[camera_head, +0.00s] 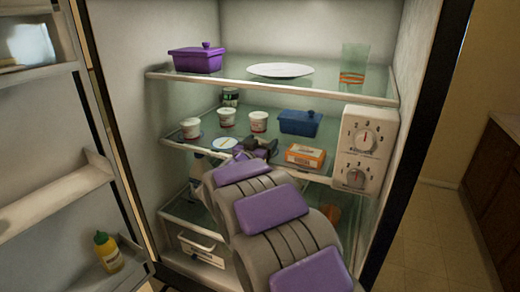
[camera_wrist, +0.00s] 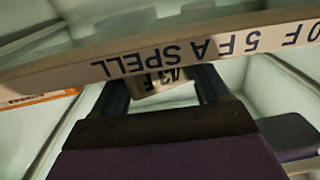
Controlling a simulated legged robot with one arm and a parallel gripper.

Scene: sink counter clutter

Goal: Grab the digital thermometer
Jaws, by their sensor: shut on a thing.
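My gripper (camera_head: 257,148) reaches into the open fridge at the middle shelf, and the arm hides much of the area below it. In the wrist view its two dark fingers stand on either side of a small pale block with dark digits (camera_wrist: 160,82), which looks like the digital thermometer. The gripper is shut on it. A pale band with dark upside-down lettering (camera_wrist: 190,48) crosses in front of the fingertips and hides part of the thermometer. In the head view the thermometer cannot be made out behind my gripper.
White cups (camera_head: 227,118), a round white lid (camera_head: 222,143), a blue box (camera_head: 300,122) and an orange-white carton (camera_head: 305,156) stand around my gripper. The upper shelf (camera_head: 330,88) is above. A dial box (camera_head: 366,150) is at right. A yellow bottle (camera_head: 107,252) sits in the door.

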